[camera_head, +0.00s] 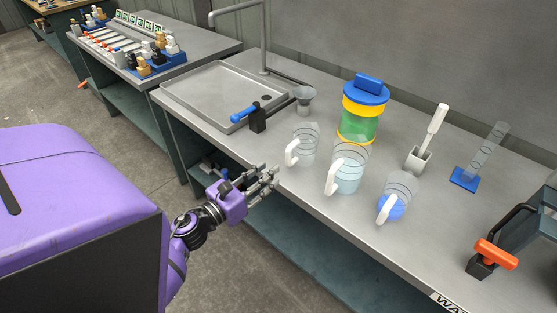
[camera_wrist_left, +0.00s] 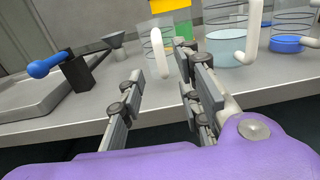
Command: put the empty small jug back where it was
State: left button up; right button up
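Three clear jugs with white handles stand on the steel bench. The left jug (camera_head: 308,143) shows no liquid and looks empty; it also shows in the left wrist view (camera_wrist_left: 178,62). The middle jug (camera_head: 349,177) holds pale blue liquid, and the right jug (camera_head: 398,198) has blue in its lower part. My left gripper (camera_head: 273,177) is at the bench's front edge, in front of the left jug and apart from it. In the left wrist view its fingers (camera_wrist_left: 158,72) are spread, with nothing between them, and the left jug's handle is just beyond. My right gripper is out of view.
A sink tray (camera_head: 205,88) with a blue-handled valve (camera_head: 243,115) and a funnel (camera_head: 305,94) are left of the jugs. A yellow-green canister with a blue lid (camera_head: 367,92) stands behind. A white brush in a holder (camera_head: 418,158) and a blue-based cylinder (camera_head: 465,179) are right.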

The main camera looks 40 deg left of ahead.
pick_arm(q)
jog(key=s+d+f+n+g+y, duration=0.2)
jog(key=s+d+f+n+g, duration=0.25)
jog(key=s+f+n, duration=0.85)
jog(key=s+d+f+n+g+y, duration=0.1)
jog(key=s+d+f+n+g, duration=0.4)
jog(key=s+n, duration=0.95)
jog(key=s+d+f+n+h, duration=0.1)
jog(key=s+d+f+n, duration=0.1)
jog(key=d+f+n, duration=0.45)
notch_tip(320, 180, up, 7)
jog(key=w+d+n+p, duration=0.1)
jog(key=w+n+p, duration=0.1)
jog(key=p, duration=0.3)
jog(key=shift+w+r+n, duration=0.15)
jog(key=shift+w+n, duration=0.1)
jog(key=shift+n, duration=0.15)
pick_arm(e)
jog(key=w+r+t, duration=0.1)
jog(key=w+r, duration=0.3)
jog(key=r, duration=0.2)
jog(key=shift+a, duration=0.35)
pick_arm(q)
jog(key=shift+s, duration=0.1)
